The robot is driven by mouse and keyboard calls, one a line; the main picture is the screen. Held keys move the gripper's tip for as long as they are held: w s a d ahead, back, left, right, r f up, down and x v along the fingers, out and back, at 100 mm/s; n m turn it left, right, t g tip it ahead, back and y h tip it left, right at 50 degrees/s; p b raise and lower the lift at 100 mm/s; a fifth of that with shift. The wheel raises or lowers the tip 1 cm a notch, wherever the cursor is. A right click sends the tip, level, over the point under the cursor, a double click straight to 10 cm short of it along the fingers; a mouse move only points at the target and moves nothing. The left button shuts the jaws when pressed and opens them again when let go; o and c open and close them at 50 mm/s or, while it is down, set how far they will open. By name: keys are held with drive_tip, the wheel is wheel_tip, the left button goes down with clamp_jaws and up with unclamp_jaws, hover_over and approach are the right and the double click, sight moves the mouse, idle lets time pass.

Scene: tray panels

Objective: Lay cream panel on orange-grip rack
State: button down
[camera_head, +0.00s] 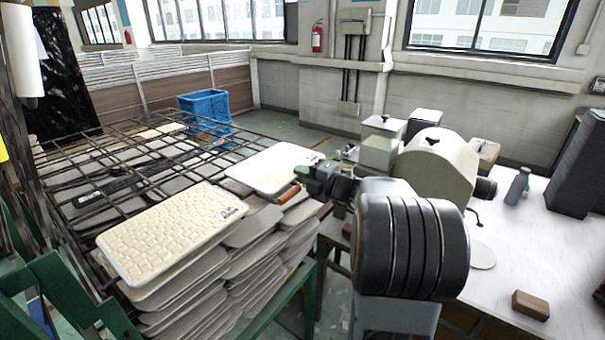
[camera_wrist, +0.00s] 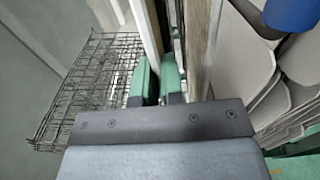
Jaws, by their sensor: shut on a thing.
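My gripper (camera_head: 312,176) has green fingertips and is shut on the right edge of a smooth cream panel (camera_head: 272,167). The panel is light, roundish-cornered and nearly level over the right end of the rack area. In the wrist view the fingers (camera_wrist: 159,88) close on a thin edge-on strip. An orange grip (camera_head: 290,194) shows just below my gripper, beside the panel stack. A black wire rack (camera_head: 110,135) spreads to the left; whether the orange grip belongs to it I cannot tell. Whether the panel touches anything beneath is hidden.
A woven-textured cream panel (camera_head: 168,232) lies on top of a tall stack of grey panels (camera_head: 255,262) at the front. A blue crate (camera_head: 205,108) stands behind. A white table (camera_head: 540,240) with a bottle and a wooden block is at right. The wrist view shows another wire shelf (camera_wrist: 100,85).

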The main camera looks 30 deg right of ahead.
drive_tip(key=c, duration=1.2)
unclamp_jaws()
drive_tip(key=shift+o, duration=0.2)
drive_tip(key=shift+f, duration=0.4)
drive_tip(key=shift+s, duration=0.1)
drive_tip(key=p+v, duration=0.3)
drive_tip(key=v, duration=0.3)
drive_tip(key=shift+s+d, duration=0.2)
drive_tip(key=shift+s, duration=0.1)
idle(0.5)
drive_tip(key=shift+s, duration=0.1)
idle(0.4)
